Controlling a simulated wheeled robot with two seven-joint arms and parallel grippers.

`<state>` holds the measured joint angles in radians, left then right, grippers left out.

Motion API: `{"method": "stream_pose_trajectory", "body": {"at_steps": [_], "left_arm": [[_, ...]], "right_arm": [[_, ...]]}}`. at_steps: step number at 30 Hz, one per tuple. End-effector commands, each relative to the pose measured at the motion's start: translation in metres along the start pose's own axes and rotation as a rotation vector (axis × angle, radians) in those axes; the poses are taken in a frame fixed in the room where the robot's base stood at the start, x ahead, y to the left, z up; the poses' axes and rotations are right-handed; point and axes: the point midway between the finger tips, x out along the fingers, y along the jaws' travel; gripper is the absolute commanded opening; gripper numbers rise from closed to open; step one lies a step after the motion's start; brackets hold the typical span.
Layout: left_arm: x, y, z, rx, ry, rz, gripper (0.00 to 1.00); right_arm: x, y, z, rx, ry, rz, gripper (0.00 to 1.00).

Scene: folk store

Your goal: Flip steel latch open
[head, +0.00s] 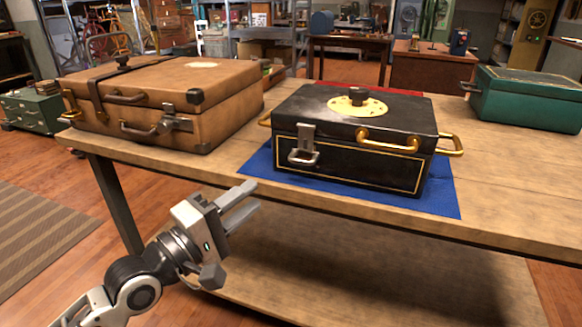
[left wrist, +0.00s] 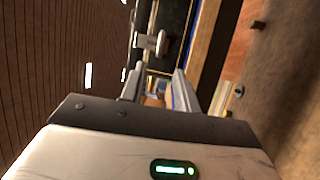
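The steel latch (head: 304,146) is on the left part of the front of a black box (head: 350,128) with gold trim. Its loop hangs low against the front face; I cannot tell whether it is hooked. My left gripper (head: 250,198) is in front of the table edge, below and left of the latch, apart from it. Its two fingers are spread with nothing between them. In the left wrist view the fingers (left wrist: 160,82) also stand apart, and a pale metal part, probably the latch (left wrist: 152,42), shows beyond them. My right gripper is not in view.
The black box stands on a blue mat (head: 448,195) on a wooden table (head: 500,215). A brown suitcase (head: 150,90) with steel and brass fittings is to the left, a green case (head: 525,98) to the right. The table's front edge lies between my gripper and the box.

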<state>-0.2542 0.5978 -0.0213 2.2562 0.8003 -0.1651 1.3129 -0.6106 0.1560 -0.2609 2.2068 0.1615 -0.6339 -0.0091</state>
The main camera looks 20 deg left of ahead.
Motion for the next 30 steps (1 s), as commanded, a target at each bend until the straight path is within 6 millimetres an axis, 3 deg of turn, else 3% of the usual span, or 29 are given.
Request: {"method": "stream_pose_trajectory", "body": {"at_steps": [9,15,21,29,30], "left_arm": [[0.065,0.001,0.000,-0.001,0.000,0.004,0.32],[0.096,0.000,0.001,0.000,-0.001,0.001,0.32],[0.110,0.000,0.001,0.000,-0.001,0.000,0.32],[0.111,-0.001,0.001,0.000,-0.001,-0.001,0.32],[0.111,-0.001,0.001,0.000,-0.001,-0.001,0.26]], "right_arm": [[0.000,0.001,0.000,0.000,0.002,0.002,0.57],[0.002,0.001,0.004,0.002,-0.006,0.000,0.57],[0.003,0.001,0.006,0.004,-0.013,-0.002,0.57],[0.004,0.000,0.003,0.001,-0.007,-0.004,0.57],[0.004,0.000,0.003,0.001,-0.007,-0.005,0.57]]}}
